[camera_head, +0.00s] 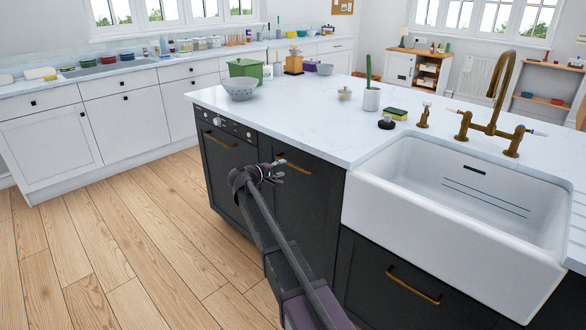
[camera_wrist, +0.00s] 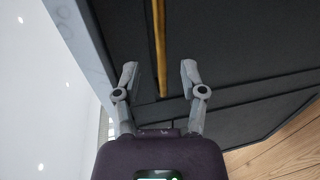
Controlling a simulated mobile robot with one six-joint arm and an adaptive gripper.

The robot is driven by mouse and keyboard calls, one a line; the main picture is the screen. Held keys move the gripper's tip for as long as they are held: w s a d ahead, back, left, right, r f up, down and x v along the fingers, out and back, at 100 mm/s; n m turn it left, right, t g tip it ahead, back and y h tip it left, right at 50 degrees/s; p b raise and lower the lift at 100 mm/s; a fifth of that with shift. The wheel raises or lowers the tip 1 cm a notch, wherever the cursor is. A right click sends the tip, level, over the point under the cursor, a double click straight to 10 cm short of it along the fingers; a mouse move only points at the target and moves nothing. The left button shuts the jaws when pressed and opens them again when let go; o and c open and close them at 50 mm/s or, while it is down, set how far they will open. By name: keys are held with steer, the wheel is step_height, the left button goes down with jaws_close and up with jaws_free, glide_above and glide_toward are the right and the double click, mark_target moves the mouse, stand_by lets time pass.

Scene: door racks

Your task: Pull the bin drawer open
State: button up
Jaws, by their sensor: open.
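A dark front panel (camera_head: 311,196) with a brass bar handle (camera_head: 294,167) is in the kitchen island, left of the sink; it appears to be the bin drawer, and it looks shut. My gripper (camera_head: 278,172) is in front of it, close to the handle's left end. In the wrist view my gripper (camera_wrist: 160,72) is open, one finger on each side of the brass handle. The handle (camera_wrist: 159,45) runs up between the fingertips. I cannot tell whether the fingers touch it. My arm hides the lower part of the panel in the head view.
Left of the panel is an appliance front (camera_head: 224,165) with its own brass handle. To the right are a white sink (camera_head: 450,215) and a lower drawer (camera_head: 400,290) with a brass handle. The wooden floor (camera_head: 130,235) on the left is clear.

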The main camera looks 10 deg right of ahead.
mark_target(291, 165)
steer(key=shift+b+x, duration=0.5)
steer(key=shift+x, duration=2.65)
steer(key=shift+c, duration=0.2)
jaws_close()
